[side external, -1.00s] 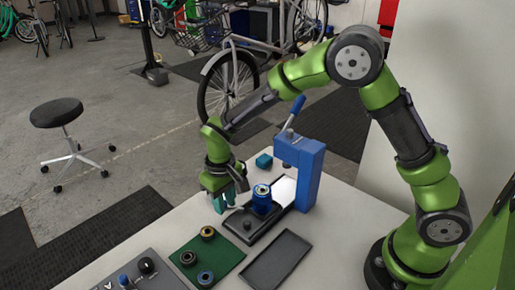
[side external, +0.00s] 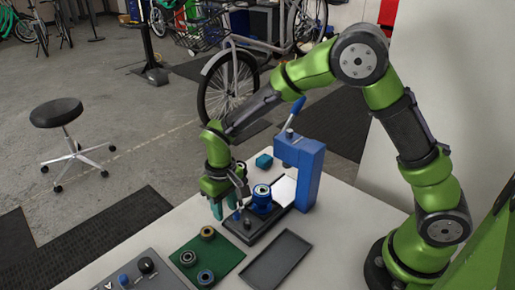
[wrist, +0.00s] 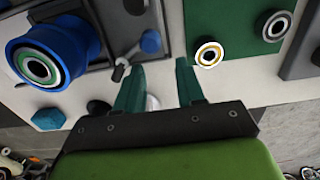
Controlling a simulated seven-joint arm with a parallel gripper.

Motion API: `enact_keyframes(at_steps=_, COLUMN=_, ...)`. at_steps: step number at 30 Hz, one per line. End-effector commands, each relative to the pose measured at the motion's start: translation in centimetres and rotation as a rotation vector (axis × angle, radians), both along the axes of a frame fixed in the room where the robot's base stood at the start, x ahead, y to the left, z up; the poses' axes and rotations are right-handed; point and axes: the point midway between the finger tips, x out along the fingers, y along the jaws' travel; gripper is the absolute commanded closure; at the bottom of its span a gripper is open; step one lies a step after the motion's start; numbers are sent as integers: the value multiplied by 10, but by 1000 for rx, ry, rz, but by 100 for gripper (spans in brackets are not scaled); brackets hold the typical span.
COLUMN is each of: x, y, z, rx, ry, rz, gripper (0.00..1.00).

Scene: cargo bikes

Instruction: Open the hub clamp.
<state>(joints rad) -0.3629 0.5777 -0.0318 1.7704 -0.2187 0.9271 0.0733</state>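The blue hub (side external: 261,196) stands upright on the black base of the blue press (side external: 308,172). In the wrist view the hub (wrist: 52,50) is at the upper left. A small lever with a dark grip, apparently the hub clamp (wrist: 120,69), sits at the base's edge, close to the tip of my left-hand finger. I cannot tell whether it touches the finger. My gripper (wrist: 160,75) is open, with its two teal fingers apart and nothing clearly held. In the side view my gripper (side external: 226,206) is low at the left end of the base, partly hiding the clamp area.
A green mat (side external: 215,262) with several bearing rings lies in front, beside an empty dark tray (side external: 276,260). A teal block (side external: 264,160) sits behind the base. The press lever (side external: 296,112) rises above the frame. A control panel (side external: 150,278) is at the front left.

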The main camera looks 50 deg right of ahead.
Motion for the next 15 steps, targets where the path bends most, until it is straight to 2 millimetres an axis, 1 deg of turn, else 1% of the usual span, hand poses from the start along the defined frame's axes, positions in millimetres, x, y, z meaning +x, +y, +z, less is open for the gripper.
enact_keyframes(at_steps=7, x=1, y=-1, z=3, rx=0, ry=-3, rz=0, gripper=62)
enact_keyframes(at_steps=15, x=1, y=-1, z=29, rx=0, ry=-4, rz=1, gripper=62)
